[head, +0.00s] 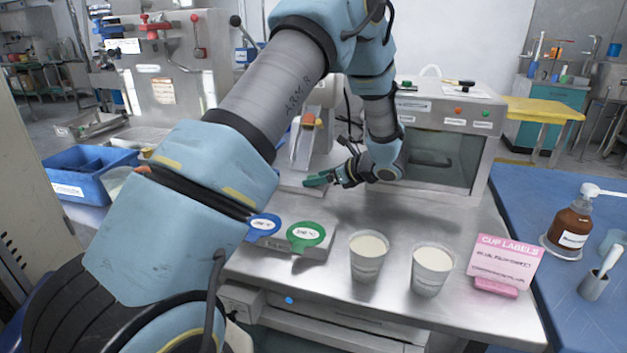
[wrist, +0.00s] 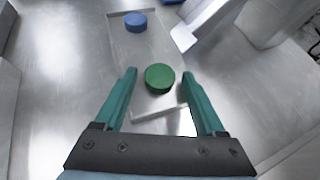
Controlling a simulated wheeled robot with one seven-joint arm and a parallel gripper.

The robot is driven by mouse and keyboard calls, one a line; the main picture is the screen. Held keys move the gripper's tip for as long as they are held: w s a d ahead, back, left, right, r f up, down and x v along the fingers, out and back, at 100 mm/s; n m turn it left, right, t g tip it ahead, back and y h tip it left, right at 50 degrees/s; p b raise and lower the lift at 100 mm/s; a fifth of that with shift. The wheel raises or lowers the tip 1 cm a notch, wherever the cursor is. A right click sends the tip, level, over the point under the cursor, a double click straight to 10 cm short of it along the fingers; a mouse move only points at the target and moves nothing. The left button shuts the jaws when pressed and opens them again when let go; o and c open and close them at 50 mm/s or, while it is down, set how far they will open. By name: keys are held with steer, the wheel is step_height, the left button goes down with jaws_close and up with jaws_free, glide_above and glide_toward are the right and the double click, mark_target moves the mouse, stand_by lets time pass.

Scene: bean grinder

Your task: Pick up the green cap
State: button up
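The green cap (wrist: 159,78) is a small round disc near the end of a pale flat plate (wrist: 150,52), seen in the wrist view. My gripper (wrist: 159,74) is open, with one teal finger on each side of the cap and visible gaps between cap and fingers. I cannot tell how far above the plate the fingertips are. A blue cap (wrist: 136,22) sits farther along the same plate. In the head view my gripper (head: 317,181) is low over the metal bench, in front of the grinder; I cannot make out the green cap there.
Two white cups (head: 368,256) (head: 432,268), a green round tag (head: 305,234), a blue round tag (head: 264,225) and a pink label card (head: 503,262) stand nearer on the bench (head: 395,215). An open-fronted metal box (head: 440,150) is right of my gripper. A blue bin (head: 85,172) is left.

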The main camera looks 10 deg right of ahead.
jaws_close()
stand_by(0.3)
